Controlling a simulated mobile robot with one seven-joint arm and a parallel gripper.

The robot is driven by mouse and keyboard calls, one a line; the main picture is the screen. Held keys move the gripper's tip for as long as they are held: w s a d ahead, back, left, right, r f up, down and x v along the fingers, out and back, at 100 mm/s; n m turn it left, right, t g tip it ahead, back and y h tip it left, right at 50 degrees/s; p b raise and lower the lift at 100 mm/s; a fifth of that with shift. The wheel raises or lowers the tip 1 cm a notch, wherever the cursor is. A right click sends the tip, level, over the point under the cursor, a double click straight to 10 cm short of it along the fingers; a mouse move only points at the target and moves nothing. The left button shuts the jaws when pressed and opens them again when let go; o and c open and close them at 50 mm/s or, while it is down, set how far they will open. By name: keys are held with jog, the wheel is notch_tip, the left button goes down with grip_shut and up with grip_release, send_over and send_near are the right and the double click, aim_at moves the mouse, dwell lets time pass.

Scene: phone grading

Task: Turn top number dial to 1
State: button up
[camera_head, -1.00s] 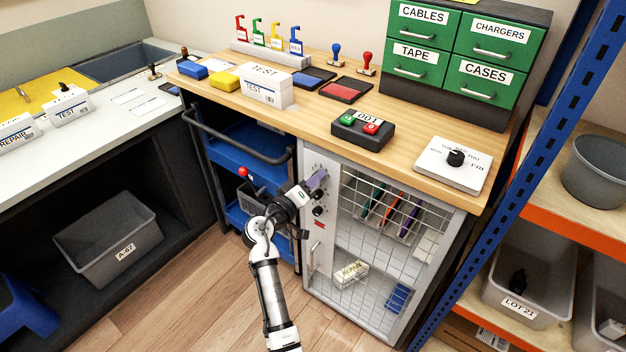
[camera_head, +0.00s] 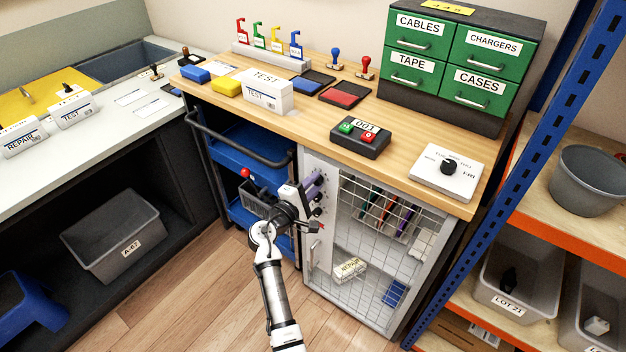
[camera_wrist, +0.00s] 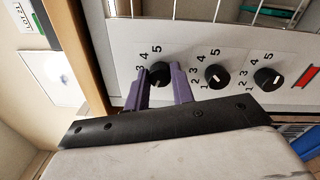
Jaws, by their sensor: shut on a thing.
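In the wrist view, three black number dials stand in a row on the light grey cabinet panel. The top number dial (camera_wrist: 160,74) is the leftmost, nearest the wooden counter edge. My gripper (camera_wrist: 163,84) has one purple finger on each side of this dial and is shut on it. The figures 3, 4 and 5 show around it; its 1 and its pointer are not clear. The middle dial (camera_wrist: 217,76) and bottom dial (camera_wrist: 267,79) are free. In the head view, my gripper (camera_head: 314,185) is at the panel's upper part and hides the top dial.
The cabinet's wire-mesh door (camera_head: 375,255) is right of the dials. The wooden counter (camera_head: 300,124) overhangs just above them. A blue cart (camera_head: 262,140) with a dark handle stands close on the left. A red mark (camera_wrist: 305,76) lies past the bottom dial.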

jog(key=shift+n+p, duration=0.65)
jog(key=shift+n, duration=0.45)
jog(key=o, duration=1)
jog(key=b+v, duration=0.3)
jog(key=v, duration=1)
jog(key=shift+s+a, duration=0.15)
jog(key=shift+s, duration=0.2)
